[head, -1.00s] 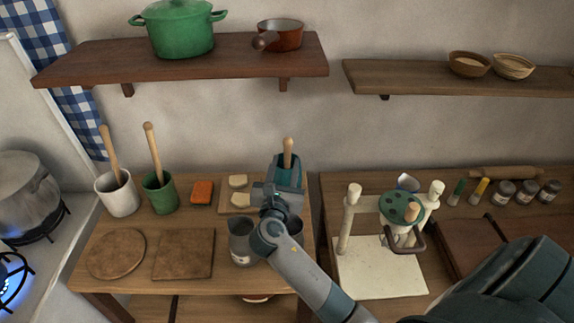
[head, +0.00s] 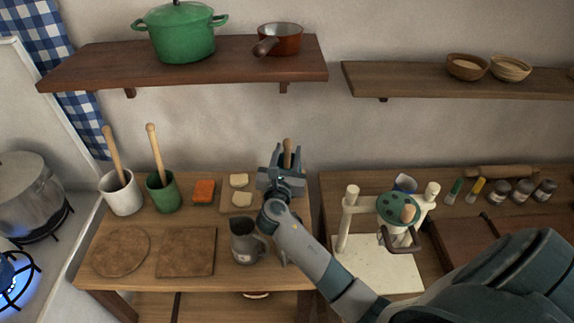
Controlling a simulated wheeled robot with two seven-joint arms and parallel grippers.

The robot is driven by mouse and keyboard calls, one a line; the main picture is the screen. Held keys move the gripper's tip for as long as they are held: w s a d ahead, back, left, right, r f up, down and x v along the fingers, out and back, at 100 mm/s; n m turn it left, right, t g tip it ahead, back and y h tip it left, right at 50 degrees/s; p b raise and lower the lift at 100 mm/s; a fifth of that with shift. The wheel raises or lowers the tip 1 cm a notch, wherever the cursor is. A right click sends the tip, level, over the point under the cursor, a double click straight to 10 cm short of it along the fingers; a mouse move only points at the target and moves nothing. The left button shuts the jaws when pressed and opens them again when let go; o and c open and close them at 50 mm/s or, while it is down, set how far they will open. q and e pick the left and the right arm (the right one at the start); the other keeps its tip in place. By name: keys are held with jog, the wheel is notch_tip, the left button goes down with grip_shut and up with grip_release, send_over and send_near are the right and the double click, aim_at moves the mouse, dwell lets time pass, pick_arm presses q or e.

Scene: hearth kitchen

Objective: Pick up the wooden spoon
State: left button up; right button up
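A wooden spoon handle (head: 287,147) stands upright at the back right of the left-hand table; its lower part is hidden behind my gripper. My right gripper (head: 286,158) comes in from the lower right and is at this handle. Its two fingers point up and away, one on each side of the handle, and look spread with gaps beside it. Two more wooden handles show: one (head: 111,152) leans in a white crock (head: 122,196), the other (head: 154,149) in a green crock (head: 163,196). My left gripper is not in view.
A grey jug (head: 243,242) stands close left of my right forearm. An orange block (head: 204,191), pale slices on a board, a round board (head: 120,251) and a square board (head: 186,251) lie on the table. A white stand (head: 377,262) is to the right. A shelf (head: 190,68) hangs above.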

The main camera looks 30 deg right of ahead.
dwell(0.4)
grip_shut()
jog(key=shift+r, duration=0.15)
notch_tip(320, 180, up, 18)
jog(key=b, duration=0.3)
dwell(0.3)
jog(key=shift+f, duration=0.2)
dwell(0.3)
